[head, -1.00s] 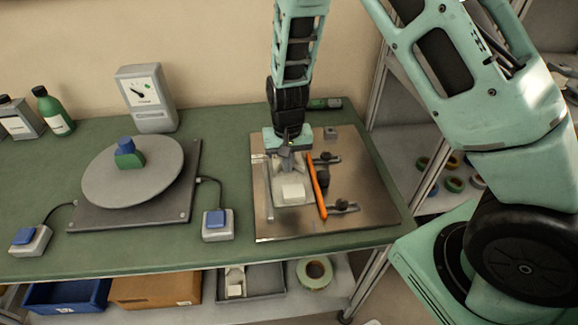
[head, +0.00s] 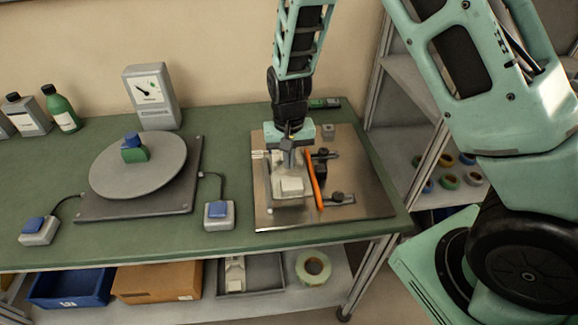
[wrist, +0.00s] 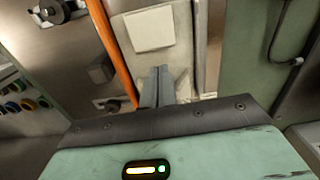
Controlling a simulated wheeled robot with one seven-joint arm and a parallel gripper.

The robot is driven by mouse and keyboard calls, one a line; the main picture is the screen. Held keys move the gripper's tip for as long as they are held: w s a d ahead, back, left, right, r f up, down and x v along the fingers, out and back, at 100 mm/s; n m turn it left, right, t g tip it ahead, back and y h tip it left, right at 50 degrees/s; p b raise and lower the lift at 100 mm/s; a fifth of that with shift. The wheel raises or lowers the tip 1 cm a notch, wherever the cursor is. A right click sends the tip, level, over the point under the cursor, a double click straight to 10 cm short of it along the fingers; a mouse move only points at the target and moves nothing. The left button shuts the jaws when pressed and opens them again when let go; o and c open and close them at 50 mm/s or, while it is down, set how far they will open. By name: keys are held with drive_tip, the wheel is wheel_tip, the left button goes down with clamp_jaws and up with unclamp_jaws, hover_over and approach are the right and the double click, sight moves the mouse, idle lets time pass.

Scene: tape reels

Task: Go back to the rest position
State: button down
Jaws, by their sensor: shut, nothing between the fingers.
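My gripper (head: 288,157) points down over the metal plate (head: 360,205) on the right part of the green bench. Its fingers are together with nothing between them. The closed fingers (wrist: 157,86) also show in the wrist view, above a pale block-like fixture. A whitish block (head: 291,186) sits just in front of the fingers, and its top shows in the wrist view (wrist: 150,28). An orange bar (head: 315,180) stands right beside the fixture. I cannot tell whether the fingertips touch the fixture.
A round grey turntable (head: 120,180) with a green and blue piece (head: 133,148) stands left. Two blue-button boxes (head: 219,214) (head: 38,229), a dial gauge (head: 152,97) and bottles (head: 62,109) are on the bench. A shelf below holds bins (head: 157,281) and a tape reel (head: 313,268). A rack stands right.

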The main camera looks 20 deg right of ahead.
wheel_tip(320, 180, up, 7)
drive_tip(key=shift+b, duration=0.3)
